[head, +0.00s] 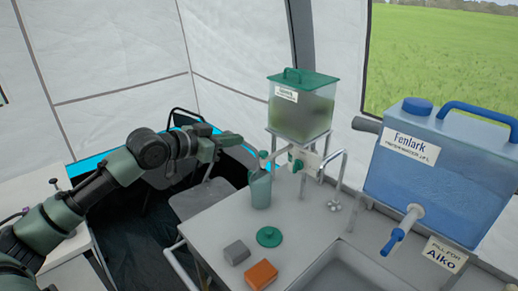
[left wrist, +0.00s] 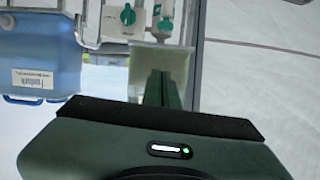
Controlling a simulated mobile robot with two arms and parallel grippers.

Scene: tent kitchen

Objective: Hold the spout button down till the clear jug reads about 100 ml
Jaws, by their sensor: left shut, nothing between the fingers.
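A teal-tinted, see-through jug (head: 260,190) stands upright on the grey counter, under the pale spout of a green-lidded water tank (head: 300,112). Its marks and water level are too small to read. A green knob (head: 297,163) sits on the tank's tap. It also shows in the left wrist view as a green knob (left wrist: 127,14). A small green part shows at the spout's outer end, above the jug. My left gripper (head: 238,140) is shut and empty, left of the tank and above the jug's level, apart from both. Its shut fingers (left wrist: 160,90) show in the left wrist view.
A blue Fenlark water container (head: 440,165) with a blue tap stands at the right, above a sign (head: 444,254) reading "Fill for Aiko". A round green lid (head: 269,237), a grey block (head: 237,252) and an orange block (head: 261,274) lie on the counter, by the sink (head: 350,270).

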